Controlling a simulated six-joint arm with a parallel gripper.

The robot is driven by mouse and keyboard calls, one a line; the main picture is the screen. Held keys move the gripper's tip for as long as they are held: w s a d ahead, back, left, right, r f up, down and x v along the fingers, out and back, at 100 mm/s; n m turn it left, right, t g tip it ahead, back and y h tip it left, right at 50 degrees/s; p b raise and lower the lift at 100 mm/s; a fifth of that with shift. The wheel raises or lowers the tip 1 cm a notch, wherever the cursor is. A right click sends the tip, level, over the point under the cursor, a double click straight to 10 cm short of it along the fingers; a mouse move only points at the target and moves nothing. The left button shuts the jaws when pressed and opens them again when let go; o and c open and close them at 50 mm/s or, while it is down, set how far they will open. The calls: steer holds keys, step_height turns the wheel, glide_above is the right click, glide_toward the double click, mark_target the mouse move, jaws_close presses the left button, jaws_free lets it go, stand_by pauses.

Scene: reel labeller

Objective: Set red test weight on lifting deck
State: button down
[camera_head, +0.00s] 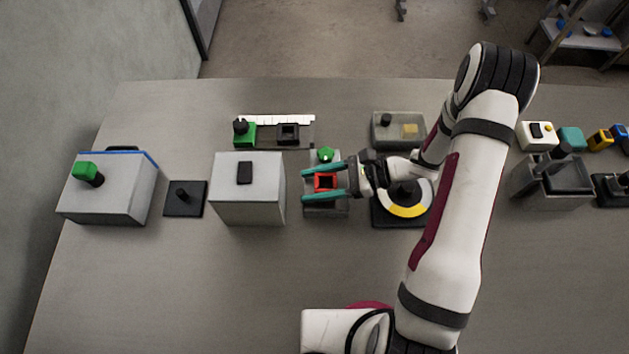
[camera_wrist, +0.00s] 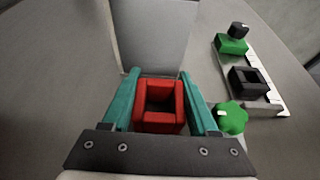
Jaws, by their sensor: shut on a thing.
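The red test weight (camera_head: 325,182) is a square, hollow-looking red block. It also shows in the wrist view (camera_wrist: 158,120), between the two teal fingers. My gripper (camera_head: 320,183) is shut on it from both sides; it also shows in the wrist view (camera_wrist: 158,105). In the head view the weight is over a small grey device (camera_head: 326,207) with a green knob (camera_head: 326,155), which may be the lifting deck. The fingers and weight hide most of its top. I cannot tell whether the weight touches it.
A grey box (camera_head: 247,200) with a black handle stands close left of my gripper. A round dial with a yellow band (camera_head: 403,210) is to the right, under my wrist. A rail with green and black blocks (camera_head: 277,145) lies behind. The front table is clear.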

steer(key=shift+f, duration=0.1)
steer(key=shift+c, duration=0.8)
jaws_free()
